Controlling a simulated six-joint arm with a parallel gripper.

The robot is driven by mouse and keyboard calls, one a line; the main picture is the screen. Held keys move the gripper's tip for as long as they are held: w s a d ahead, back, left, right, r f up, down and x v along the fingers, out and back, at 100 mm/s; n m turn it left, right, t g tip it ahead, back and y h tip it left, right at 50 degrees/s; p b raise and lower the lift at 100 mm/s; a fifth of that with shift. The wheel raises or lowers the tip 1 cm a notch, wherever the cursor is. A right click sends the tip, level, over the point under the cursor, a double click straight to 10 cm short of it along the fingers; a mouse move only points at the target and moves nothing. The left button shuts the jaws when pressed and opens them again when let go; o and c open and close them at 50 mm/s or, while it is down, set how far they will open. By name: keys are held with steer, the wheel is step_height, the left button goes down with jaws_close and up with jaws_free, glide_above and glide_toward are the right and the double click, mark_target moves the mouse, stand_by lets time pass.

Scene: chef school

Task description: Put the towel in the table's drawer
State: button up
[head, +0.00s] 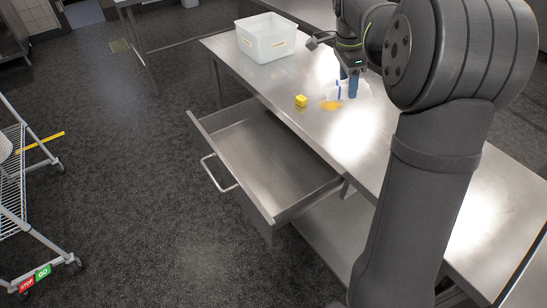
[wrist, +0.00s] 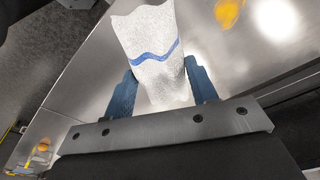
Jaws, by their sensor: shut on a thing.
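The towel (head: 360,90) is white cloth with a blue stripe. In the wrist view the towel (wrist: 150,50) stands up between the two blue fingers, the wavy blue stripe across it. My gripper (head: 347,86) is shut on the towel over the steel table (head: 400,118); the same gripper (wrist: 160,82) fills the lower wrist view. I cannot tell whether the towel's lower edge touches the tabletop. The table's drawer (head: 262,150) is pulled out toward the left and looks empty. Its handle (head: 217,176) faces the floor side.
A clear plastic bin (head: 266,40) stands at the table's far end. A wire cart (head: 18,190) stands at the left, with free floor between it and the drawer.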

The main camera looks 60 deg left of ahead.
steer(key=s+a+m+g+h, duration=0.1)
steer(key=s+a+m, duration=0.3)
steer(key=s+m, duration=0.25)
steer(key=s+a+m, duration=0.4)
steer(key=s+m, duration=0.2)
steer(key=s, duration=0.2)
glide_above(251, 169)
steer(key=shift+g, duration=0.3)
steer(key=f, duration=2.9)
steer(key=shift+a, duration=0.2)
steer(key=shift+f, duration=2.05)
steer(key=o, duration=0.5)
steer(key=shift+f, duration=0.15)
steer(key=o, duration=0.5)
